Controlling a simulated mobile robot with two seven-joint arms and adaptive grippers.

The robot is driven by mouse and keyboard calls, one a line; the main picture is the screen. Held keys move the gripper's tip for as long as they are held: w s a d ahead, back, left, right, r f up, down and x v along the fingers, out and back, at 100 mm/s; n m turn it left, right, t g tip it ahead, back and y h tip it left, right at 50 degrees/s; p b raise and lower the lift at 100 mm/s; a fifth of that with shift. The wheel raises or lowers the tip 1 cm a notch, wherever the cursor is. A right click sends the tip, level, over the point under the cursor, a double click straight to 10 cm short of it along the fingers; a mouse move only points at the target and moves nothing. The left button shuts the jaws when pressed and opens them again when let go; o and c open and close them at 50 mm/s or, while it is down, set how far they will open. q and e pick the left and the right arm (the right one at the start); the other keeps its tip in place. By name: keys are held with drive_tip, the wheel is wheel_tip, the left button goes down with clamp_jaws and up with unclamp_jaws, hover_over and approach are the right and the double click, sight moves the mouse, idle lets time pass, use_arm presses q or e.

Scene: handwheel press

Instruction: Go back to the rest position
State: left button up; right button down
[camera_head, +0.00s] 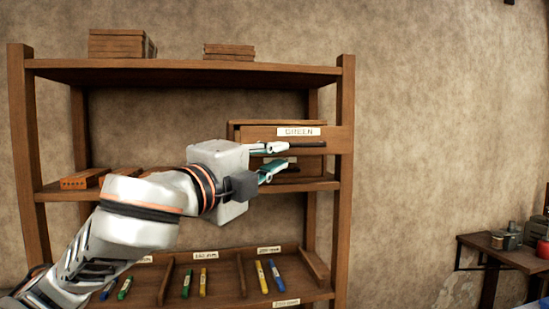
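My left arm reaches in from the lower left. Its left gripper (281,157) is in front of a wooden drawer unit on the middle shelf. The two fingers are apart, one above the other, with nothing seen between them. The drawer front (335,138) has a white label that seems to read "GREEN". A dark handle bar (312,144) shows just right of the upper fingertip; whether they touch I cannot tell. The drawer front looks pulled out from the unit. My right gripper is not in view.
A wooden shelf rack (345,220) stands against the wall. Its bottom tray holds several coloured markers, such as a yellow one (261,277), between dividers. Bricks (83,179) lie on the middle shelf. A side table (500,250) with small items is at right. Between them is free room.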

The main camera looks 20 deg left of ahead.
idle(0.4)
use_arm(q)
drive_tip(key=w+d+f+n+g+h, duration=0.1)
drive_tip(key=w+d+f+n+g, duration=0.15)
drive_tip(key=f, duration=1.15)
drive_tip(key=w+d+f+n+g, duration=0.15)
drive_tip(key=f+n, duration=0.25)
drive_tip(key=f, duration=0.9)
drive_tip(key=w+d+f+n+g+h, duration=0.1)
drive_tip(key=w+f+n, duration=0.2)
drive_tip(key=f, duration=1.1)
drive_tip(key=s+a+f+n+g+y, duration=0.1)
drive_tip(key=s+f+n, duration=0.1)
drive_tip(key=s+f, duration=0.5)
drive_tip(key=s+a+f+n+y, duration=0.1)
drive_tip(key=s+f+n, duration=0.15)
drive_tip(key=f, duration=0.95)
drive_tip(key=s+a+f+n+g+y, duration=0.1)
drive_tip(key=s+a+f+n+g, duration=0.1)
drive_tip(key=s+f, duration=1.2)
drive_tip(key=shift+s+a+f+n, duration=0.3)
drive_tip(key=shift+s+n, duration=0.4)
drive_tip(key=shift+s, duration=0.4)
